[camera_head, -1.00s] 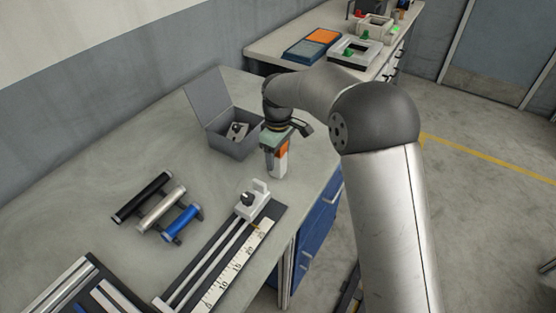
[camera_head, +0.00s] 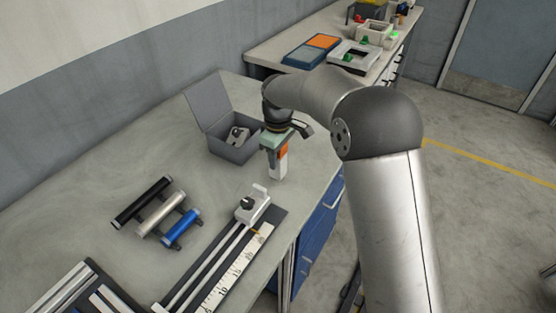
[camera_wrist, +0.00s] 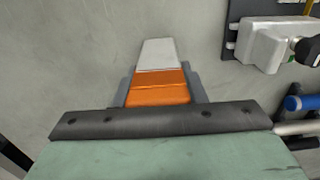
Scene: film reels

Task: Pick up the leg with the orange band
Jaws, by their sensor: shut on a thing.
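The leg with the orange band is a white block (camera_head: 278,171) with an orange band around it. It stands roughly upright near the right edge of the grey workbench (camera_head: 110,160) in the head view. My gripper (camera_head: 275,152) points down and is shut on it at the orange band. In the wrist view the white end of the leg (camera_wrist: 157,55) sticks out past the grey fingers (camera_wrist: 158,92), with the orange band between them. I cannot tell whether its lower end touches the bench.
An open grey box (camera_head: 230,148) with a metal part inside stands to the left of the leg. A ruler fixture (camera_head: 235,263) with a white stop (camera_head: 253,205) lies in front. Black, silver and blue cylinders (camera_head: 160,212) lie at left. A second bench (camera_head: 270,52) holds trays behind.

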